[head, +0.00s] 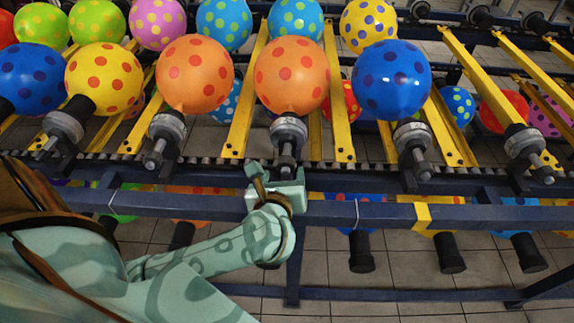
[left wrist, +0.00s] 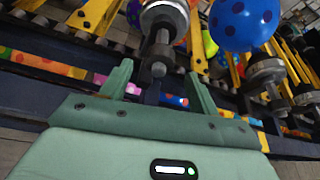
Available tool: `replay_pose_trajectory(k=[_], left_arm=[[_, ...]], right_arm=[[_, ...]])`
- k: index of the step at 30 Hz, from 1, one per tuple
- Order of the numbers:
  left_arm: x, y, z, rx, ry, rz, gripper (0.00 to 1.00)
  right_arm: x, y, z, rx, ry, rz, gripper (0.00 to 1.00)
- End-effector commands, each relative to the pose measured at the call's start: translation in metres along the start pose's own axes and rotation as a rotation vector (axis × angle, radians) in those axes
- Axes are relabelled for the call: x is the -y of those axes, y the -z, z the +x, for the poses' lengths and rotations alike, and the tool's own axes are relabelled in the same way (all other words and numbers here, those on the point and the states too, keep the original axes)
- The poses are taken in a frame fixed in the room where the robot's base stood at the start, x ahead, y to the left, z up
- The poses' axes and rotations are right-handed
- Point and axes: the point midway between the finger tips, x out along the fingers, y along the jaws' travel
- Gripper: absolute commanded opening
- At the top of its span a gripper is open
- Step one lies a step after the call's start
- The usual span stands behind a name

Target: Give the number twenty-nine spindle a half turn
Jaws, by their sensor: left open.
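A spindle (head: 288,132) with a grey collar and a dark shaft end carries an orange balloon (head: 291,76) with red dots. My left gripper (head: 277,171) is just in front of and below this spindle's shaft end. In the left wrist view the gripper's two green fingers (left wrist: 158,72) stand apart, and the spindle's shaft end (left wrist: 160,50) shows between or just beyond their tips. Contact cannot be told. No number is readable on any spindle, so I cannot confirm which is twenty-nine. My right gripper is not in view.
Neighbouring spindles stand left (head: 167,128) and right (head: 411,136), the right one with a blue balloon (head: 391,80). A dark blue rail (head: 390,213) crosses below the row. Yellow bars (head: 244,100) run between the spindles. More balloons hang below the rail.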

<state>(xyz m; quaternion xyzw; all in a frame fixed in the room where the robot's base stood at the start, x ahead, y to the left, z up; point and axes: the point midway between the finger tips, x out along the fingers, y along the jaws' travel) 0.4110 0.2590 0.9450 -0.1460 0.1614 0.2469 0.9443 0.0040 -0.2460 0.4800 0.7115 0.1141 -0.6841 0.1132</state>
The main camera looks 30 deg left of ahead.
Motion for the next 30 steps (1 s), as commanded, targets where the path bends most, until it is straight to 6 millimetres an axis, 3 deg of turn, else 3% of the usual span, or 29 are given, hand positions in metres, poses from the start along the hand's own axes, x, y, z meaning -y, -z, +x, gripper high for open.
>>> replay_pose_trajectory(k=[3, 9, 20, 21, 26, 30], left_arm=[[-0.001, 0.001, 0.029, 0.003, -0.002, 0.003, 0.61], [0.0, 0.001, 0.056, 0.002, -0.001, 0.002, 0.61], [0.0, -0.001, 0.063, 0.001, 0.0, 0.001, 0.61], [0.0, -0.001, 0.063, 0.001, 0.0, 0.001, 0.58], [0.0, -0.001, 0.063, 0.001, 0.0, 0.001, 0.16], [0.0, -0.001, 0.063, 0.001, -0.001, 0.002, 0.16]], right_arm=[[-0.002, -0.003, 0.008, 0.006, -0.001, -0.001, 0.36], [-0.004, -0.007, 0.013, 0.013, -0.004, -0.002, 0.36], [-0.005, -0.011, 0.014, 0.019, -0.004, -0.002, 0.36], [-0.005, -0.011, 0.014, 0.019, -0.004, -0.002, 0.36], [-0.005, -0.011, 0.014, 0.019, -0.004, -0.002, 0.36], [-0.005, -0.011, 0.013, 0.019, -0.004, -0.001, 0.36]])
